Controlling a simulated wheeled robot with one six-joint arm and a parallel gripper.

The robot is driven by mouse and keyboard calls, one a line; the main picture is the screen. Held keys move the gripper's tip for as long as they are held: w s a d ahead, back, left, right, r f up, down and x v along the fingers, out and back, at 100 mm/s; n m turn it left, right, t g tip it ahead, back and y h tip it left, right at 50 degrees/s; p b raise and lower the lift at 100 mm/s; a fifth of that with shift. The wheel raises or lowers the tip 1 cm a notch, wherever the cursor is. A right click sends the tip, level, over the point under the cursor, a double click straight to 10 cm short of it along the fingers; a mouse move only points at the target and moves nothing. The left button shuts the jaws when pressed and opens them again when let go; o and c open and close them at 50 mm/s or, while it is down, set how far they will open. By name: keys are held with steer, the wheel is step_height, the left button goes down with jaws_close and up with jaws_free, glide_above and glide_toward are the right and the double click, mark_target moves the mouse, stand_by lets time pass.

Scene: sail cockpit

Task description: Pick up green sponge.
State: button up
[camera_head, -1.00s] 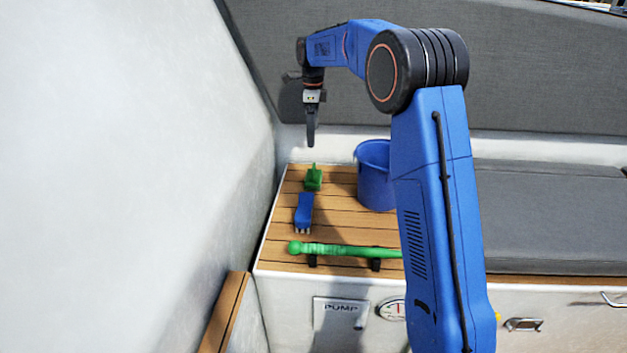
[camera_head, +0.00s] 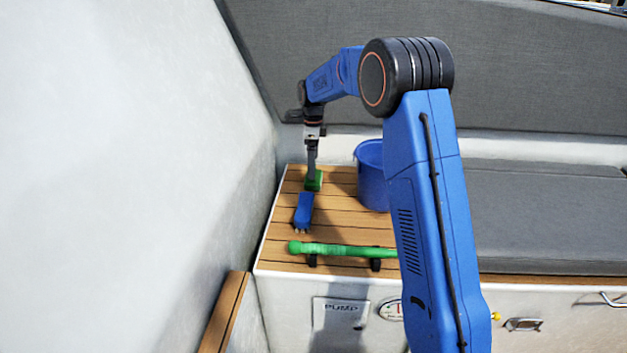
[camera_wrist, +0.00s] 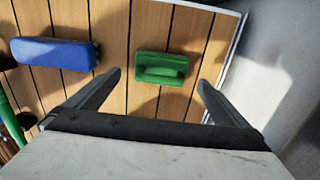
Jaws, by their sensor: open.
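The green sponge (camera_head: 313,184) lies on the slatted wooden bench top near its back left, partly hidden behind my gripper in the head view. In the wrist view the green sponge (camera_wrist: 161,69) shows whole, a block with a raised part on top. My gripper (camera_head: 312,172) points down at it from above. In the wrist view my gripper (camera_wrist: 158,80) is open and empty, with one finger to each side of the sponge. I cannot tell whether the fingertips are level with it.
A blue brush (camera_head: 303,211) lies just in front of the sponge. A blue bucket (camera_head: 370,178) stands to its right. A green rod (camera_head: 345,250) rests on black holders along the bench's front. A pale wall (camera_head: 150,150) rises close on the left.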

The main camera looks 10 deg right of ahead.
mark_target(315, 184)
step_height(315, 184, down, 5)
steer(key=shift+w+d+r, duration=0.1)
steer(key=shift+r, duration=0.1)
steer(key=c, duration=1.4)
steer(key=shift+o, duration=0.2)
steer(key=shift+r, duration=0.15)
